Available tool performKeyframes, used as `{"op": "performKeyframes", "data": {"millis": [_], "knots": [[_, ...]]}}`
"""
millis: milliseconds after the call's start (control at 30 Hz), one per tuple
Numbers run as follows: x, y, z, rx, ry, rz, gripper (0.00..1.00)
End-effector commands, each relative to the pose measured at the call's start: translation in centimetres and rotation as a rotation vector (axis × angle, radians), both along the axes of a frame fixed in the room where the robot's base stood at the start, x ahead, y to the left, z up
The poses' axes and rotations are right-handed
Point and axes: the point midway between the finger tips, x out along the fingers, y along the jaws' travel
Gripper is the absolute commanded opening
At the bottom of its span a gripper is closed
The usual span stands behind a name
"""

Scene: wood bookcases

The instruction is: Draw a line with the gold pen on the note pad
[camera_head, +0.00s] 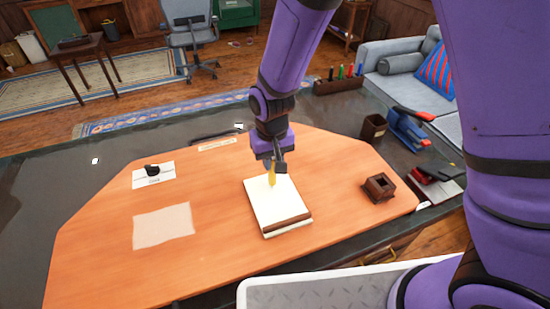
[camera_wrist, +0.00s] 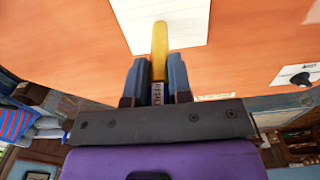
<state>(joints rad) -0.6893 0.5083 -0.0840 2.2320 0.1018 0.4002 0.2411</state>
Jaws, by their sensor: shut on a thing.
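The note pad (camera_head: 277,203) lies on the orange desk top, white with a brown strip along its near edge. My gripper (camera_head: 273,162) is shut on the gold pen (camera_head: 272,178) and holds it above the far part of the pad, its lower end pointing down at the page. In the wrist view the gold pen (camera_wrist: 159,45) stands out between the two fingers of my gripper (camera_wrist: 159,80), and its end overlaps the white note pad (camera_wrist: 185,22). I cannot tell whether the tip touches the paper. I see no line on the visible part of the page.
A loose paper sheet (camera_head: 163,226) and a white card with a dark object (camera_head: 153,173) lie left of the pad. A small brown box (camera_head: 378,187) stands to the right. A dark cup (camera_head: 373,128), a blue stapler (camera_head: 408,130) and a pen rack (camera_head: 338,85) stand farther back.

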Motion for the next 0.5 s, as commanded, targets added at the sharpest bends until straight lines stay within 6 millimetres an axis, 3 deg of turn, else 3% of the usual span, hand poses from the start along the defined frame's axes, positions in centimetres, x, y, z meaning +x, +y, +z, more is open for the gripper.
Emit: {"op": "performKeyframes", "data": {"millis": [500], "knots": [[-0.37,1.13,-0.03,0.000,0.001,0.001,0.00]]}}
